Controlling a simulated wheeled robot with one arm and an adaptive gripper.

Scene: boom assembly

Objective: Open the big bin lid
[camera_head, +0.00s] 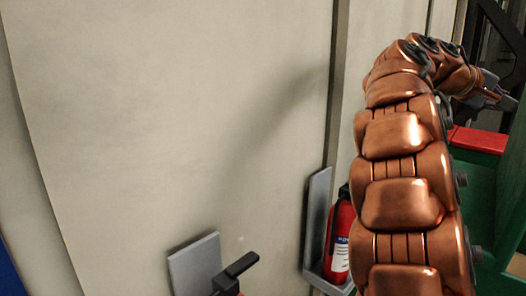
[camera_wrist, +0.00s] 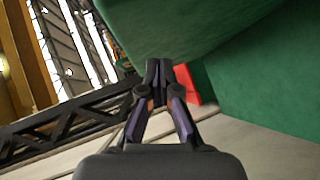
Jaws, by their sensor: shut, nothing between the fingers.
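A large green body, which looks like the big bin (camera_head: 482,210), stands at the right edge of the head view, with a red part (camera_head: 478,139) along its top. My arm hides much of it. In the wrist view a green panel (camera_wrist: 185,25) hangs over the top and a green wall (camera_wrist: 260,80) fills the right. Whether the panel is the lid, I cannot tell. A bit of red shows between them, behind my gripper (camera_wrist: 158,66). My gripper is shut and empty, its fingertips close below the green panel; contact is unclear. It also shows in the head view (camera_head: 507,101).
A pale wall (camera_head: 160,110) fills the left of the head view, with a black handle (camera_head: 236,270) on a grey plate low down. A red fire extinguisher (camera_head: 340,240) stands in a grey holder beside my arm. A dark truss (camera_wrist: 60,130) crosses the wrist view's left.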

